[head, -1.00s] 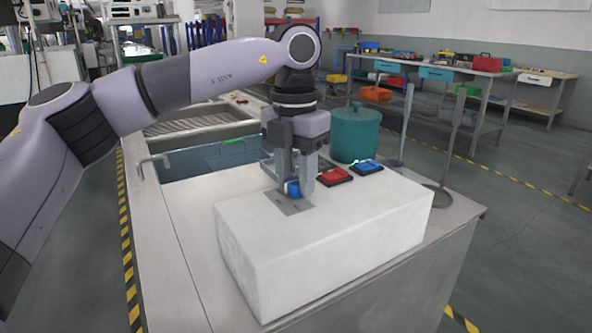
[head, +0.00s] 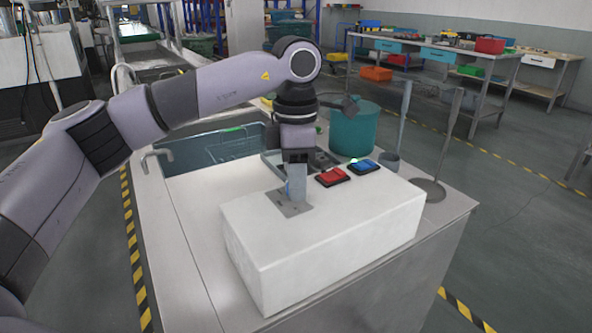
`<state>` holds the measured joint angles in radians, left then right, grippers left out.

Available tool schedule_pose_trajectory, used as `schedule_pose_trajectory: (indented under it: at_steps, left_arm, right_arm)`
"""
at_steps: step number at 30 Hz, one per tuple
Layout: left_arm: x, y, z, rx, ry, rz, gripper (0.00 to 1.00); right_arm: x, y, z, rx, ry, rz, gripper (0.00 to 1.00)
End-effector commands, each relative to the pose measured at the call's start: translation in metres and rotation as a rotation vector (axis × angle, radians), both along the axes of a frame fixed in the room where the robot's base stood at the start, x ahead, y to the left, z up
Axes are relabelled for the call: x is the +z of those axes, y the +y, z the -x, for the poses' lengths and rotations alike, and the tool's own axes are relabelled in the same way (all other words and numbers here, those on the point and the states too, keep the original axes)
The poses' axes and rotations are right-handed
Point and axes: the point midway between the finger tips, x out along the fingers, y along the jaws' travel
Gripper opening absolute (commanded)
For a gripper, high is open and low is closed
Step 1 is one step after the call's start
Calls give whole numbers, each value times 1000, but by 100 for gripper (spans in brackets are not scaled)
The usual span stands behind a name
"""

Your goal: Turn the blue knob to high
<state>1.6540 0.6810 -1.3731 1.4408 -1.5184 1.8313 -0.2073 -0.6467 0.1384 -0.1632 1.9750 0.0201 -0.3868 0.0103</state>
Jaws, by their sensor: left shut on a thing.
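The blue knob (head: 288,188) sits on a grey plate (head: 281,203) on top of the white box. Only a small part of it shows, because my left gripper (head: 296,187) covers most of it. My left gripper points straight down, seen nearly edge-on, and is shut on the knob. The knob's setting and any marks for high are too small or hidden to read. My right gripper is not in the picture.
A teal pot (head: 354,132) stands behind. A sink with a wire basket (head: 215,148) lies behind left.

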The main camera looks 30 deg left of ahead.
Motion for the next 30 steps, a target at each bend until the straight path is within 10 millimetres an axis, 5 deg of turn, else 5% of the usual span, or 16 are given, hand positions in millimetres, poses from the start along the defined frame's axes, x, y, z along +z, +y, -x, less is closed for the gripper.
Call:
schedule_pose_trajectory:
  at_steps: [25, 26, 27, 30]
  left_arm:
    - [0, -1, 0, -143, 0, 1, 5]
    - [0, -1, 0, -143, 0, 1, 42]
    - [0, -1, 0, -143, 0, 1, 55]
    - [0, -1, 0, -142, 0, 1, 61]
  right_arm:
    - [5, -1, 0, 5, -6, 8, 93]
    - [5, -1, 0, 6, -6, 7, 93]
    - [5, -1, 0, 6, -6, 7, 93]
    - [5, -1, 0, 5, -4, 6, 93]
